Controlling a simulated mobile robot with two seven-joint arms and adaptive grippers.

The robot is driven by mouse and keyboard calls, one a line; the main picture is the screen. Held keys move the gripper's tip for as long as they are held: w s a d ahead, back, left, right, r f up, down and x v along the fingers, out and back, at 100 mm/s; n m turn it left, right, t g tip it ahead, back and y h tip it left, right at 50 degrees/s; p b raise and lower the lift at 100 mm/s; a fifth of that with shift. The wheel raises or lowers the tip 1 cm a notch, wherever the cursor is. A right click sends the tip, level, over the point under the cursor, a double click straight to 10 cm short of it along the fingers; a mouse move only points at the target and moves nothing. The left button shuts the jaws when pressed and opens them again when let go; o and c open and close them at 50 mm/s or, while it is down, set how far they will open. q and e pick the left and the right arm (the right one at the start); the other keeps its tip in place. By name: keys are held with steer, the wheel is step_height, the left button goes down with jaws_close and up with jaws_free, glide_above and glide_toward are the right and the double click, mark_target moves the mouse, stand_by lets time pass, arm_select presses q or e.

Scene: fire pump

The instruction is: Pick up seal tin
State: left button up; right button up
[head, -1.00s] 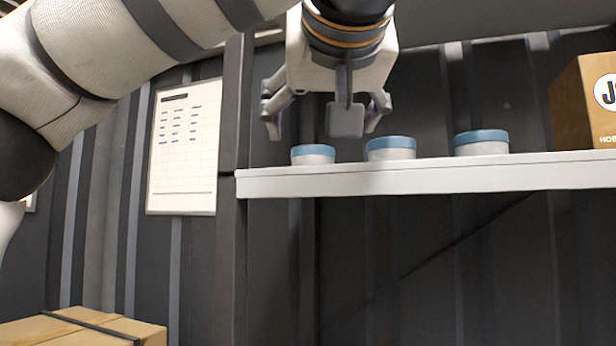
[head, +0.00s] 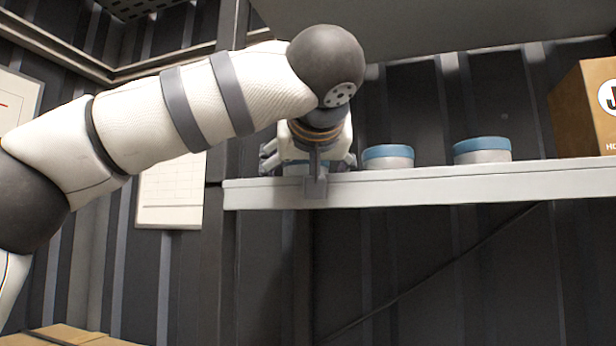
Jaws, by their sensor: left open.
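Three round pale tins with blue lids stand in a row on a white shelf (head: 420,184). The leftmost tin (head: 296,169) is mostly hidden behind my left gripper. The middle tin (head: 388,158) and the right tin (head: 482,151) stand clear of it. My left gripper (head: 309,168) points down at shelf height, open, with its fingers spread around the leftmost tin. One finger hangs in front of the shelf's front edge. Whether any finger touches the tin cannot be told. My right gripper is not in view.
A brown cardboard box (head: 583,110) stands at the right end of the shelf. A paper chart (head: 170,195) hangs on the dark ribbed wall left of the shelf. Another cardboard box (head: 65,336) shows at the lower left. The space below the shelf looks open.

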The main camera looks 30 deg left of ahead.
arm_select(q)
steer(key=shift+s+d+r, duration=0.15)
steer(key=shift+s+r, duration=0.1)
steer(key=shift+s, duration=0.05)
steer(key=c, duration=1.4)
steer(key=shift+o, duration=0.2)
